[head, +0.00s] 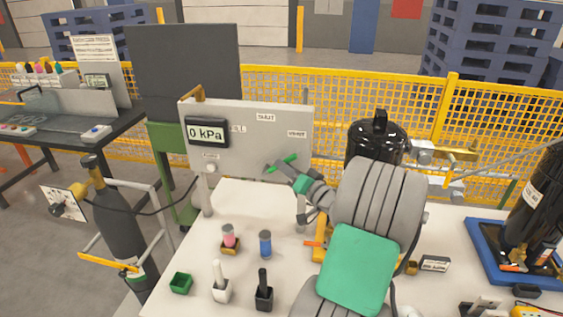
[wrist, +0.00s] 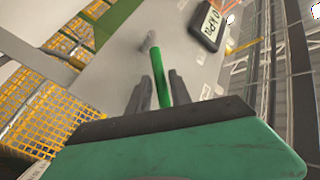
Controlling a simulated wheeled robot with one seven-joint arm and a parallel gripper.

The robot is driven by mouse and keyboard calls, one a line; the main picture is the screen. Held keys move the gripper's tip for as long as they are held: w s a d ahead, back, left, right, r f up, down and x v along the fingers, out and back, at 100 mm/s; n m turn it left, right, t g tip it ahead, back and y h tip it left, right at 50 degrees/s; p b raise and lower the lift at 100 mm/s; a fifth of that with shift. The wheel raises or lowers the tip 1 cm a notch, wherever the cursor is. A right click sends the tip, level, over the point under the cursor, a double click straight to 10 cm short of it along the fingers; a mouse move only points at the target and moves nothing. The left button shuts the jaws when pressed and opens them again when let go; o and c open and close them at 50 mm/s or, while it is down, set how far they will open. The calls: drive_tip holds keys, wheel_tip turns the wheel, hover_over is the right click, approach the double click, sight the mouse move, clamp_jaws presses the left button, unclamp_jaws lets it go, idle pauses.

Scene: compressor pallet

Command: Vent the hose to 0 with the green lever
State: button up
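The green lever (head: 274,168) is on the grey panel (head: 238,160). In the head view it slants up and to the right, towards the VENT label (head: 298,134). The gauge (head: 206,133) on the panel reads 0 kPa. My gripper (head: 288,170) reaches the lever from the lower right. In the wrist view, the lever (wrist: 155,65) runs between the two dark fingers (wrist: 160,90), which are close together on either side of it. The fingers seem shut on it. The gauge (wrist: 208,22) shows at the top right there. The hose's end is not clear.
Pink (head: 229,236) and blue (head: 265,244) cylindrical pieces stand on the white bench (head: 210,250), with a green tray (head: 181,283) nearby. A black tank (head: 376,140) is behind my arm. A dark gas cylinder (head: 123,220) stands left of the bench.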

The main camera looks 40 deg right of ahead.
drive_tip(key=w, duration=0.2)
drive_tip(key=shift+w+d, duration=0.15)
drive_tip(key=shift+w, duration=0.15)
clamp_jaws()
idle(1.2)
